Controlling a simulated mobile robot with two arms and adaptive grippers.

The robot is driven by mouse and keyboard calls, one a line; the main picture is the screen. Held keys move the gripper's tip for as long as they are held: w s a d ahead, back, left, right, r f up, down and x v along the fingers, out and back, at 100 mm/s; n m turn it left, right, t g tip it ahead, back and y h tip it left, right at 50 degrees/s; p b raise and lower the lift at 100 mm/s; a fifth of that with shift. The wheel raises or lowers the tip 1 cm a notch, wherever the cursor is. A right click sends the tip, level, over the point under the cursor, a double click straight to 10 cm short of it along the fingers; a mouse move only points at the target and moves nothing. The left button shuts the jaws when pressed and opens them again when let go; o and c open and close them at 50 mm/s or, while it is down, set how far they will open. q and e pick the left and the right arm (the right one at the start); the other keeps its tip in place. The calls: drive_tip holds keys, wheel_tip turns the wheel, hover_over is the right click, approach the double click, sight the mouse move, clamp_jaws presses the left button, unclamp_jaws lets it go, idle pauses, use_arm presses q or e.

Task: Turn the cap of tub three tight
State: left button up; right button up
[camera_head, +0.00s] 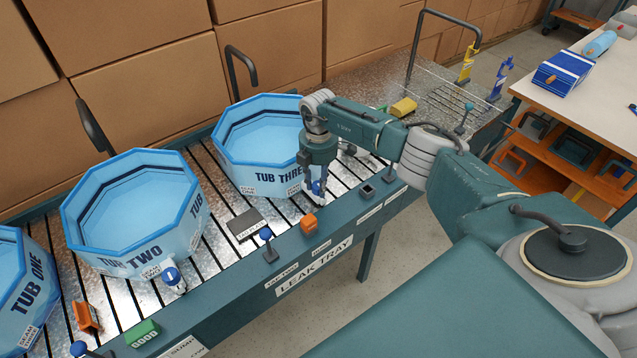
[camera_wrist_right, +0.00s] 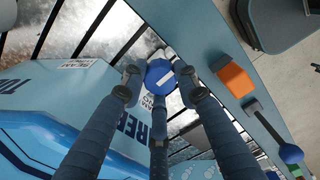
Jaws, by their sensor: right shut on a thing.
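My right gripper (camera_head: 318,178) points down at the cap from above. In the right wrist view its fingers (camera_wrist_right: 160,88) are shut around the cap. My left gripper is in neither view.
Tub two (camera_head: 150,255) and tub one (camera_head: 22,300) stand to the left. An orange block (camera_head: 309,223), a blue-knobbed lever (camera_head: 267,245) and a green GOOD block (camera_head: 142,332) sit along the tray's front rail (camera_head: 235,300). A wire rack (camera_head: 440,105) is at the back right.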

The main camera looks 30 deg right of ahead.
sight(318, 185)
drive_tip(key=o, duration=1.2)
drive_tip(key=shift+r, duration=0.15)
wheel_tip(318, 185, up, 12)
drive_tip(key=shift+f, duration=0.1)
